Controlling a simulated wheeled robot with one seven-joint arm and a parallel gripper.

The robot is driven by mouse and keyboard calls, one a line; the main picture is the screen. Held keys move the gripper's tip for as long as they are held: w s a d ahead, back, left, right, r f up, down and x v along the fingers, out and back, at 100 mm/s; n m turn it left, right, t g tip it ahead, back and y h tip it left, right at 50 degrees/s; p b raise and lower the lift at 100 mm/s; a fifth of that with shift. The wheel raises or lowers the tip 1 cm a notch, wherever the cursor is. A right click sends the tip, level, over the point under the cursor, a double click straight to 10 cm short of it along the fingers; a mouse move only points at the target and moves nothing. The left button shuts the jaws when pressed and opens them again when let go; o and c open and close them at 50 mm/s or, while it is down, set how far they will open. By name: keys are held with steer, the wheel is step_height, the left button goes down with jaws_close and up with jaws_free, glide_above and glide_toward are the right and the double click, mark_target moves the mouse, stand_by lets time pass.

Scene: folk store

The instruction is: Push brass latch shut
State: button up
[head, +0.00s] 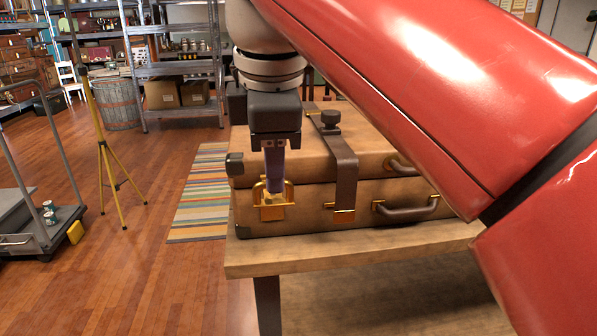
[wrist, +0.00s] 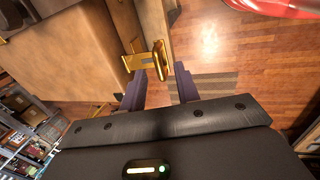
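A tan suitcase (head: 330,195) lies closed on a wooden table. Its brass latch (head: 268,210) is on the front face near the left corner, with a loop standing up around the seam. In the wrist view, the latch (wrist: 140,62) has a plate on the suitcase side and a rounded lever sticking out from it. My gripper (head: 273,190) points down in front of the latch and hides part of it. In the wrist view, my gripper (wrist: 160,72) has its two purple fingers apart, with the lever just beyond and between the tips. I cannot tell whether they touch.
A dark strap (head: 340,165) with a brass end crosses the suitcase right of the latch. Dark handles (head: 405,208) are farther right. The table's front edge (head: 350,250) is close below. A yellow tripod (head: 110,170) and a cart (head: 38,225) stand on the floor at left.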

steer(key=shift+w+f, duration=0.2)
steer(key=shift+f, duration=0.4)
steer(key=shift+c, duration=0.2)
jaws_close()
steer(key=shift+a, duration=0.1)
